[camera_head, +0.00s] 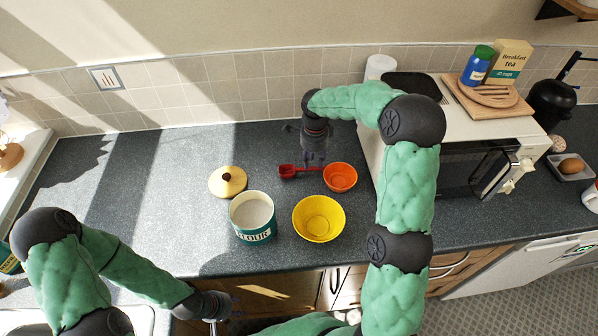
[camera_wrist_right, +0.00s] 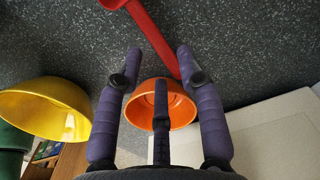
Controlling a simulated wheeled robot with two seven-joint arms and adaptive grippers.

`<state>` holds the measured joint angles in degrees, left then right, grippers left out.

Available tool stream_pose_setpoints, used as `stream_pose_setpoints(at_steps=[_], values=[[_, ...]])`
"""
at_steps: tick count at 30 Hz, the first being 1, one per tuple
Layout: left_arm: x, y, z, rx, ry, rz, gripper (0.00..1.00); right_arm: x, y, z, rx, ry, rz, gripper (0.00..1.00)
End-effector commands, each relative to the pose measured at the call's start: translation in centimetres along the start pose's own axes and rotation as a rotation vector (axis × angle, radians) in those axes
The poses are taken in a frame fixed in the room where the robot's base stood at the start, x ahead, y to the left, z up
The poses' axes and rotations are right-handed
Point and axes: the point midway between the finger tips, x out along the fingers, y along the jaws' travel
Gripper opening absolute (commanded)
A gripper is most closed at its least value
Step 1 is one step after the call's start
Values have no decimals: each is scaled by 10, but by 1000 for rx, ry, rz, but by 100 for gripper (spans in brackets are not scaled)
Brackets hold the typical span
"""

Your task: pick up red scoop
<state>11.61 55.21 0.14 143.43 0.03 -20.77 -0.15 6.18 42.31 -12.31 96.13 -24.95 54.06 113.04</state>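The red scoop (camera_head: 288,171) lies on the dark counter, with its bowl to the left and its handle to the right, left of the orange bowl (camera_head: 340,177). My right gripper (camera_head: 313,158) points down over the scoop's handle. In the right wrist view my right gripper (camera_wrist_right: 158,62) has its fingers spread, and the scoop's red handle (camera_wrist_right: 152,38) runs between and beyond the fingertips. I cannot tell if they touch it. The scoop's bowl is partly cut off at that view's top edge. My left gripper (camera_head: 222,304) is low, at the counter's front; its fingers are unclear.
A yellow bowl (camera_head: 319,219) and an open flour canister (camera_head: 253,228) stand near the front edge. The canister's cream lid (camera_head: 228,181) lies behind it. A white microwave (camera_head: 455,140) stands to the right. The counter on the left is clear.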

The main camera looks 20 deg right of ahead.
Motion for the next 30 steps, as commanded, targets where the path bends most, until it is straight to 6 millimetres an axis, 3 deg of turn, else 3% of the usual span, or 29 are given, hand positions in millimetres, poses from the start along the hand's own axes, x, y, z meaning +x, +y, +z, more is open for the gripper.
stream_pose_setpoints(at_steps=[7, 15, 19, 20, 30], values=[[7, -2, 0, 0, 0, 0, 40, 37, 3, -2, 1, 0, 5, 38], [7, -2, 0, 0, 0, 0, 40, 41, 2, -2, 1, -1, 1, 38], [7, -2, 0, 0, 0, 0, 40, 41, 2, -2, 0, 0, 2, 4], [7, -2, 0, 0, 0, 0, 40, 41, 2, -2, 0, 0, 2, 0], [7, -2, 0, 0, 0, 0, 40, 40, 2, -2, 0, 0, 2, 0]])
